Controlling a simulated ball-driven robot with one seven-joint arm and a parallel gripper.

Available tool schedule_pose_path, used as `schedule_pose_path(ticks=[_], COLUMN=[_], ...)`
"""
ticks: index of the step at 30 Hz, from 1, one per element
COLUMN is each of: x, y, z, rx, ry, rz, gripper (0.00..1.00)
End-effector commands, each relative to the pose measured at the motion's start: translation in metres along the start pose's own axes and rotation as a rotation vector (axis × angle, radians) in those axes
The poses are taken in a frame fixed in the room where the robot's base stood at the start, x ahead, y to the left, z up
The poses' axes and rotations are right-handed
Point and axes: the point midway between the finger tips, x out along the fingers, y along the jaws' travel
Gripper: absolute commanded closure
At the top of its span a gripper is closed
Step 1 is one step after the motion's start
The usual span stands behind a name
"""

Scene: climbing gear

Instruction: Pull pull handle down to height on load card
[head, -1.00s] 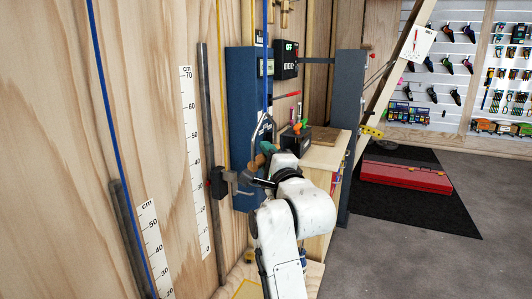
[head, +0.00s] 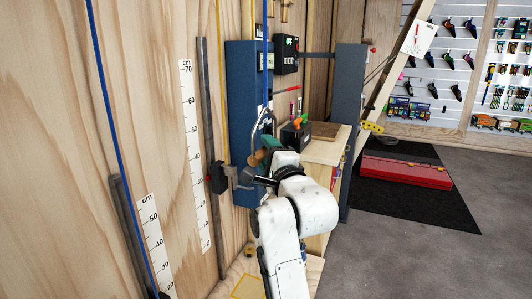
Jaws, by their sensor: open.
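A wooden pull handle (head: 257,157) hangs under a metal carabiner (head: 264,122) on a blue rope, in front of a blue upright panel. My gripper (head: 262,180) is open at the end of my white arm, right by the handle's lower side. My wrist partly hides this spot, so I cannot tell whether the fingers touch the handle. A white card (head: 419,38) is fixed to the slanted wooden beam at upper right; its writing is too small to read. A white cm scale (head: 194,150) stands on the wall left of the handle.
A black slider (head: 216,178) sits on a grey rail beside the scale. A second scale (head: 154,245) is at lower left. A wooden cabinet (head: 322,150) and blue post (head: 345,130) stand behind my arm. A red toolbox (head: 407,171) lies on a black mat; the floor at right is clear.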

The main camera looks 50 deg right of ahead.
Motion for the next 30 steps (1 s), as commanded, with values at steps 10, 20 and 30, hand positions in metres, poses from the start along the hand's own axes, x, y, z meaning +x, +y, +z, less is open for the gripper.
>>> schedule_pose_path(ticks=[10, 20, 30], x=[-0.064, -0.099, -0.101], y=[0.002, 0.002, 0.001], z=[0.000, 0.000, 0.000], rx=[-0.002, -0.002, -0.001], ry=[-0.001, 0.000, 0.001], rz=[0.001, 0.003, 0.003], gripper=[0.48, 0.48, 0.48])
